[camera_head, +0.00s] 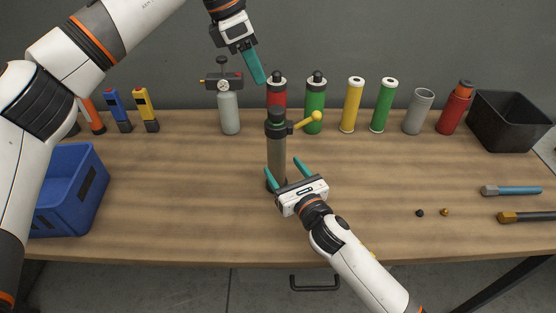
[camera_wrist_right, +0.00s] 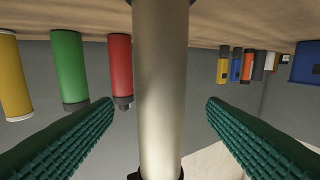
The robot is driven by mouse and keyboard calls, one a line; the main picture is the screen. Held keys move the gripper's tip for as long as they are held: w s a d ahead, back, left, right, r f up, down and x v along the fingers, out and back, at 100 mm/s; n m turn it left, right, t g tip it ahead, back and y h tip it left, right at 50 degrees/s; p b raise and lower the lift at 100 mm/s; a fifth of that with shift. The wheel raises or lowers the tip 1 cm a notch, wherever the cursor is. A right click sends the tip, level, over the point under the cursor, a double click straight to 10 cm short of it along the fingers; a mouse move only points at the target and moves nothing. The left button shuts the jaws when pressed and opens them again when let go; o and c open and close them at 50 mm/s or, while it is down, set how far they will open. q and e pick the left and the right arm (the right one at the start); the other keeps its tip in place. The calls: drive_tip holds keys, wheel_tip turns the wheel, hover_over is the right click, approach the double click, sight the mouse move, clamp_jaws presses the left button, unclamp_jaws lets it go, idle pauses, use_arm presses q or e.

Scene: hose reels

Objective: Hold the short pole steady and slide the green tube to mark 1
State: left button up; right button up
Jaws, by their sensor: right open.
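No mark is legible. My right gripper (camera_head: 284,170) is open low at the pole. In the right wrist view the pole (camera_wrist_right: 161,85) rises between its two teal fingers, with a gap on each side. My left gripper (camera_head: 256,72) is above and behind the pole top, apart from it; its fingers overlap in view. A green tube (camera_head: 383,105) also stands at the back.
A row of cylinders lines the back: a gauge bottle (camera_head: 229,108), a red one (camera_head: 277,92), a green one (camera_head: 316,102) and a yellow one (camera_head: 352,106). A blue bin (camera_head: 88,190) is left, a black bin (camera_head: 510,125) right. The front right holds small parts and tools (camera_head: 512,190).

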sight(281, 165)
drive_tip(key=shift+x, duration=2.4)
